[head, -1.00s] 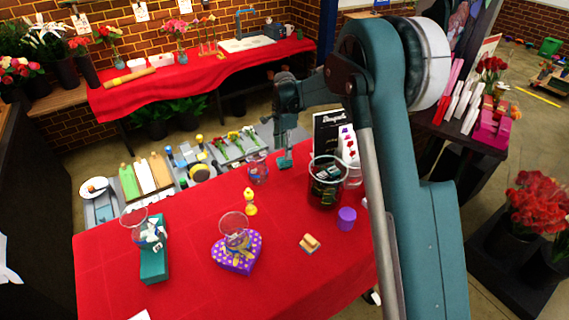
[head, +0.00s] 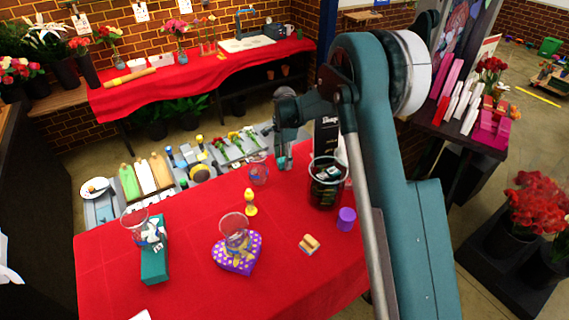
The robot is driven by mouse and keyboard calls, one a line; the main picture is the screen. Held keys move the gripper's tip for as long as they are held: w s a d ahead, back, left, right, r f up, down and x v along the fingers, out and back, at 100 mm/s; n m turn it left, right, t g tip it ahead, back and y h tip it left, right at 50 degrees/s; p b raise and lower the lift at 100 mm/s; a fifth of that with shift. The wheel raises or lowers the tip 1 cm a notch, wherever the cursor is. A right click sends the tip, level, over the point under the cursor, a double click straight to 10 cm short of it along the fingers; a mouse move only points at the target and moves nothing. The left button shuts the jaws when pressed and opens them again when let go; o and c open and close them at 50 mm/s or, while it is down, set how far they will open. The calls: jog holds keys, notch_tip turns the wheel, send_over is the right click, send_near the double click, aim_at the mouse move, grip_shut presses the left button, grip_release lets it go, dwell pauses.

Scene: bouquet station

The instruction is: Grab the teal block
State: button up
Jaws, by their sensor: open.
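A long teal block (head: 154,266) lies on the red table at the left in the head view. A clear glass (head: 136,219) with pale bits in or near it covers its far end; I cannot tell whether the glass stands on the block. My gripper (head: 285,163) points down over the far edge of the red table, well to the right of and beyond the block. It is open, and I see nothing held. Its teal tips are small in the view, next to a small clear glass (head: 258,172).
A purple heart box (head: 236,260) with a glass, a yellow figure (head: 250,204), a small tan block (head: 309,244), a purple cup (head: 346,219) and a dark jar (head: 326,190) stand on the red table (head: 200,295). The front middle is clear.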

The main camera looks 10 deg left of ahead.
jog(key=shift+f, duration=0.85)
jog(key=c, duration=1)
